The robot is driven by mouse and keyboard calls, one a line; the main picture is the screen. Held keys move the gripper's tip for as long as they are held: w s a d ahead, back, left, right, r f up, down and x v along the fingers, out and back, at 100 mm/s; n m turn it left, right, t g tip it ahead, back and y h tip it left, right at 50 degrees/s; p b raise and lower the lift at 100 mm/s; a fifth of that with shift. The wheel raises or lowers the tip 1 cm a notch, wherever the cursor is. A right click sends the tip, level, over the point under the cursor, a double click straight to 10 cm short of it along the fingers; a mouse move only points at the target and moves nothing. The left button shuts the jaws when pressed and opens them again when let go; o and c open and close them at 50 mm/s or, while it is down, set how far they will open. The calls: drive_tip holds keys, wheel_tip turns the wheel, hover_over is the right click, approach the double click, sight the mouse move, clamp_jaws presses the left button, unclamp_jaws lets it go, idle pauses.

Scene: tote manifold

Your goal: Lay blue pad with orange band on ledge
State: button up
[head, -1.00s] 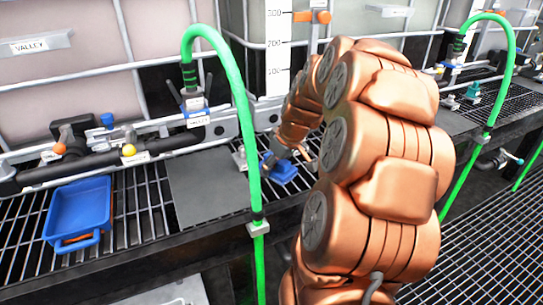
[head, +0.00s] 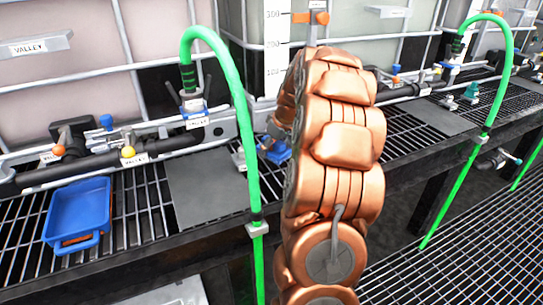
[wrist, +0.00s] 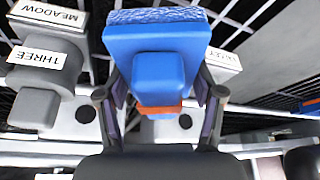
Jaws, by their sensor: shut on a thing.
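The blue pad (wrist: 158,45) fills the upper middle of the wrist view, with a pale textured end and a raised blue block. Its orange band (wrist: 150,108) shows low between the fingers. My gripper (wrist: 160,100) is shut on the pad, one finger on each side. In the head view the pad (head: 279,153) shows only as a small blue patch; my arm hides the rest of it and most of the gripper. The ledge (head: 130,215) is a dark grated shelf along the tanks, with a flat grey plate (head: 205,190) on it.
A blue tray (head: 78,210) sits on the grating at left. A green hose (head: 243,120) arches in front of the ledge, left of my arm. Pipes with valves (head: 128,152) run behind.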

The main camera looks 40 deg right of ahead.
sight(271, 156)
drive_tip(key=shift+w+d, duration=0.15)
drive_tip(key=shift+f, duration=1.8)
drive_tip(key=shift+f, duration=0.1)
drive_tip(key=o, duration=1.1)
